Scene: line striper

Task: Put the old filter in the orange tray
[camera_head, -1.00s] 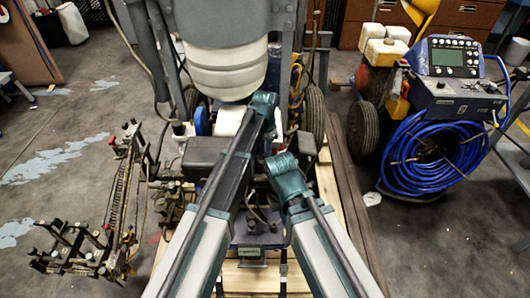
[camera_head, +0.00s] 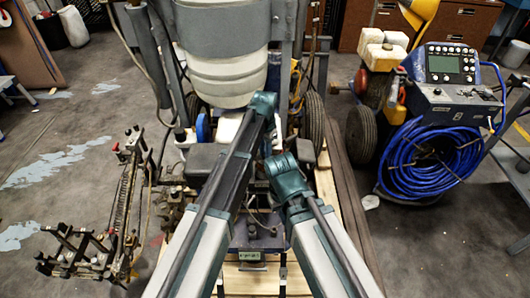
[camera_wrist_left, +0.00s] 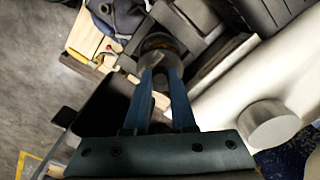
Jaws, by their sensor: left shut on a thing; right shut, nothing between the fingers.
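My left gripper (camera_wrist_left: 162,85) shows in the left wrist view, its two blue fingers shut on a short round part with a dark metallic band (camera_wrist_left: 160,43), which looks like the old filter. The fingertips cover part of it, and grey machine parts lie close around it. In the head view the arms hide the left gripper and the part. My right arm ends in view at a teal joint, and its gripper is hidden. I cannot make out the orange tray in either view.
A striping machine with a white bucket (camera_head: 222,62) stands ahead on wooden slats. A jointed rack (camera_head: 78,252) is at left. A blue hose coil (camera_head: 430,160) and console (camera_head: 447,65) stand at right. In the wrist view, a dark open box (camera_wrist_left: 105,105) lies left of the fingers.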

